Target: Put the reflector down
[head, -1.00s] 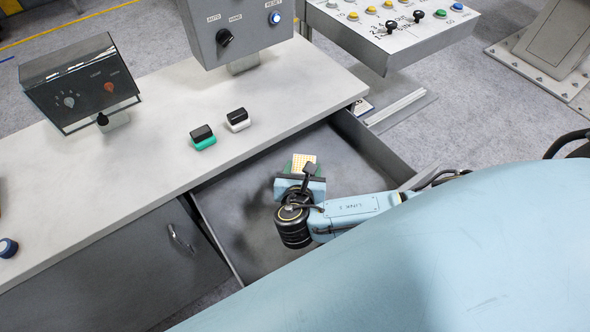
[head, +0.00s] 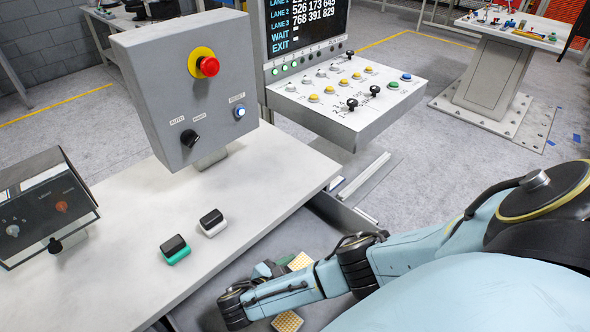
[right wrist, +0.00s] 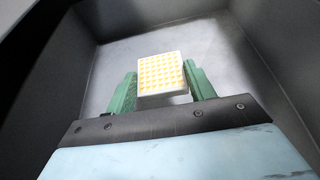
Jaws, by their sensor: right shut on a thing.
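The reflector is a small pale block with a yellow grid face. In the right wrist view the reflector (right wrist: 161,74) sits between the green fingers of my right gripper (right wrist: 163,88), which is shut on it. Bare grey floor of the open drawer (right wrist: 218,50) shows beyond it. In the head view my right gripper (head: 286,263) is low inside the drawer (head: 310,233), partly hidden by my arm, with the gridded reflector (head: 300,261) at its fingers. I cannot tell whether the reflector touches the drawer floor. My left gripper is out of view.
A second yellow-gridded piece (head: 288,322) shows below my right arm. On the bench top (head: 130,220) stand a green-based switch (head: 174,249), a white-based switch (head: 212,222) and a control box with a red button (head: 209,67). A button console (head: 345,95) stands behind. Drawer walls surround the gripper.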

